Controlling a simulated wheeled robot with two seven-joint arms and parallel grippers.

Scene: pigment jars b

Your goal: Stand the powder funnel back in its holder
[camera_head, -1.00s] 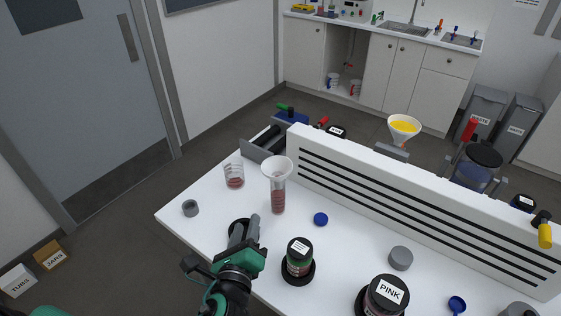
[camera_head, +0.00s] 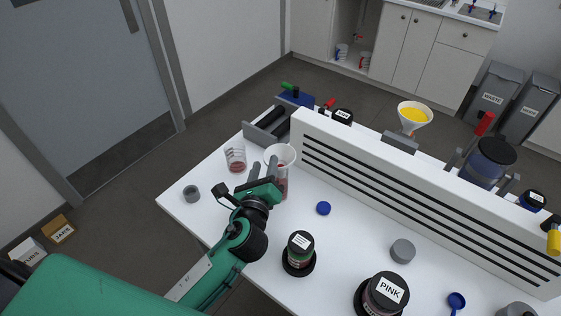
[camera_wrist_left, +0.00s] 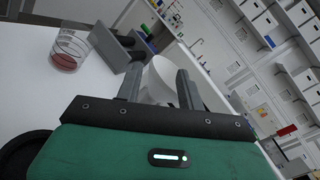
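A pale, translucent funnel (camera_head: 281,154) sits mouth up in the top of a clear tube with red powder (camera_head: 284,186) on the white table. My left gripper (camera_head: 262,170) is close in front of it, partly hiding the tube. In the left wrist view the white funnel (camera_wrist_left: 159,76) shows between and beyond the two spread fingers; I cannot tell if either touches it. A second funnel, with yellow contents (camera_head: 414,115), stands behind the white slotted panel. I cannot tell which part is the holder. My right gripper is not in view.
A black-lidded jar (camera_head: 299,250), a PINK jar (camera_head: 383,295) and a blue cap (camera_head: 323,208) are to the right.

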